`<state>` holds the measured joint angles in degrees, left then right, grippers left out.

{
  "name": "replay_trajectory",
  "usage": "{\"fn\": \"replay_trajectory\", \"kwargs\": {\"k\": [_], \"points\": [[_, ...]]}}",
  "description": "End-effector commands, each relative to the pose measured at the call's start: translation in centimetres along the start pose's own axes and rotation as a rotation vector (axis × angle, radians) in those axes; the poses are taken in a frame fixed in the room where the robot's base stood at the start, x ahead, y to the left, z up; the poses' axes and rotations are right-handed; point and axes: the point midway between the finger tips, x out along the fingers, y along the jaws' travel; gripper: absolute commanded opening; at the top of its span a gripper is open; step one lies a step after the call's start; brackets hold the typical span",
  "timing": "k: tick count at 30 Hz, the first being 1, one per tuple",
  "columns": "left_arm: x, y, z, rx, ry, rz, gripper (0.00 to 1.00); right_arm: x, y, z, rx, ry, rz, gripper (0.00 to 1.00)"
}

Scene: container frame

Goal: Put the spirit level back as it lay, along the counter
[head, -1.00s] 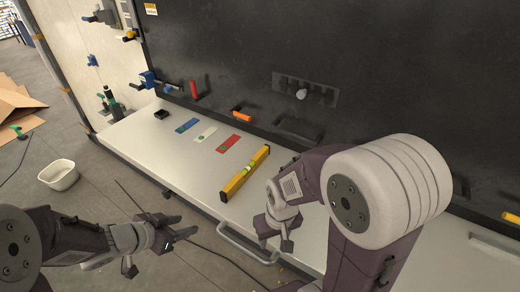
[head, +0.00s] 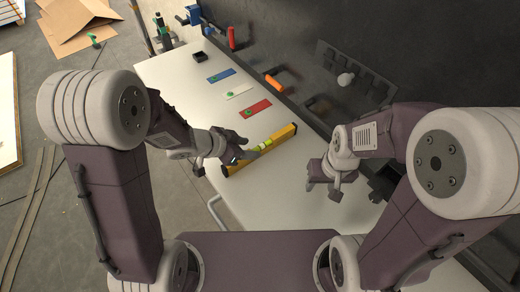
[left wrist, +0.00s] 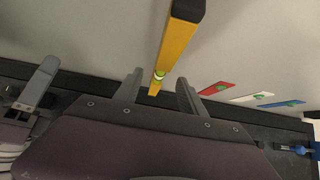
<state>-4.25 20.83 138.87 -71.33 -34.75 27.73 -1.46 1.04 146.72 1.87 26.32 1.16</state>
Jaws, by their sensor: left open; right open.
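The yellow spirit level (head: 283,136) with black ends and a green vial lies crosswise on the pale counter (head: 175,85), from near its front edge toward the back. My left gripper (head: 238,158) is open over the level's front half and hides part of it. In the left wrist view the level (left wrist: 178,45) runs from the top down to between the open fingers (left wrist: 159,76); whether they touch it I cannot tell. My right gripper (head: 322,188) is open and empty above the counter, right of the level.
A blue card (head: 221,75), a white card (head: 238,91) and a red card (head: 255,108) lie in a row beyond the level. A small black box (head: 199,57) sits at the far end. An orange-handled tool (head: 275,83) is along the dark back wall (head: 440,50).

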Motion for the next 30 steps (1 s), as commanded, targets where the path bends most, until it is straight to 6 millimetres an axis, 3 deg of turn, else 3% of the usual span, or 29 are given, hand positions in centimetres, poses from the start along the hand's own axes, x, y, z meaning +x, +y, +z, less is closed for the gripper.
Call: {"fn": "replay_trajectory", "kwargs": {"k": [5, 13, 21, 26, 30], "points": [[0.8, 0.0, 0.0, 0.000, 0.000, 0.001, 0.48, 0.2, 0.0, 0.0, 0.000, 0.000, 0.000, 0.48], [5.2, -0.1, 0.0, 0.001, -0.001, 0.002, 0.48, 0.5, 0.0, 0.0, 0.000, 0.000, 0.000, 0.48], [5.7, -0.1, -0.1, 0.000, 0.000, -0.001, 0.48, 0.5, 0.0, 0.0, 0.000, 0.000, 0.000, 0.48], [5.6, -0.1, -0.1, 0.000, 0.000, -0.001, 0.04, 0.5, 0.0, 0.0, 0.000, 0.001, 0.000, 0.48], [5.6, -0.1, -0.1, 0.000, 0.000, -0.001, 0.00, 0.5, 0.0, 0.0, 0.000, 0.000, 0.000, 0.48]]}}
